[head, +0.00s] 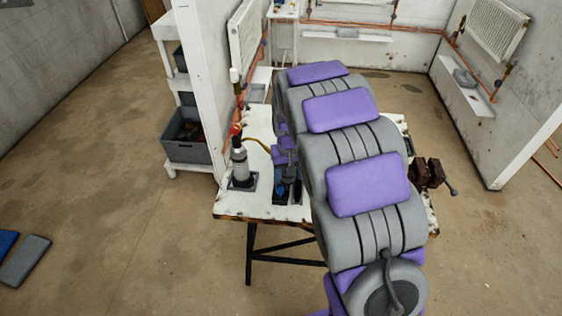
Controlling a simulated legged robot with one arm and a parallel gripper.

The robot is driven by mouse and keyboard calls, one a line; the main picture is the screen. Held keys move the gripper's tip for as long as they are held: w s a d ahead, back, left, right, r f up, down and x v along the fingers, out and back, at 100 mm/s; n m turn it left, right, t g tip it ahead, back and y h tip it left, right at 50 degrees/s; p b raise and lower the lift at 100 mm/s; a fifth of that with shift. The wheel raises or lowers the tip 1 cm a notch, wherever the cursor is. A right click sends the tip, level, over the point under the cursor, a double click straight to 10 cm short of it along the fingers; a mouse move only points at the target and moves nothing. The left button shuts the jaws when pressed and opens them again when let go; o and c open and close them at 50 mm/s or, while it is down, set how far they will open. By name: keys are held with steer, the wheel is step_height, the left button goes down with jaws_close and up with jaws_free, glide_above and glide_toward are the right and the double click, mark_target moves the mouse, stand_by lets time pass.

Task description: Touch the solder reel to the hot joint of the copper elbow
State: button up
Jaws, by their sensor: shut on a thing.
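My gripper (286,160), purple and dark grey, shows in the head view to the left of my large grey and purple arm. It is low over the left part of the white worktable (262,209). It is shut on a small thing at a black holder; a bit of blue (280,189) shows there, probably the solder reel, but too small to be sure. I cannot make out the copper elbow or its hot joint; my arm hides the middle of the table.
A grey torch canister (240,165) with a red top stands upright left of my gripper. A dark brown vise (430,173) is at the table's right edge. A white post (199,85) and a shelf with a grey crate (188,151) stand to the left. The floor at left is mostly clear.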

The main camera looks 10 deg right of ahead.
steer(key=shift+w+d+f, duration=0.1)
steer(key=shift+w+f, duration=0.05)
steer(key=shift+f, duration=0.05)
steer(key=shift+w+d+f, duration=0.1)
steer(key=shift+w+f, duration=0.05)
steer(key=shift+f, duration=0.15)
steer(key=shift+w+d+f, duration=0.45)
steer(key=shift+f, duration=0.3)
steer(key=shift+w+d+f, duration=0.25)
steer(key=shift+w+f, duration=0.05)
steer(key=shift+f, duration=0.3)
steer(key=shift+w+d+f, duration=0.35)
steer(key=shift+w+f, duration=0.05)
steer(key=shift+f, duration=0.25)
steer(key=shift+w+d+f, duration=0.35)
steer(key=shift+f, duration=0.3)
steer(key=shift+w+d+f, duration=0.3)
steer(key=shift+f, duration=0.25)
steer(key=shift+w+d+f, duration=0.2)
steer(key=shift+f, duration=0.2)
steer(key=shift+w+d+f, duration=0.2)
steer(key=shift+f, duration=0.2)
steer(key=shift+s+f, duration=0.15)
steer(key=shift+f, duration=0.2)
stand_by(1.5)
steer(key=shift+f, duration=0.1)
steer(key=shift+c, duration=0.6)
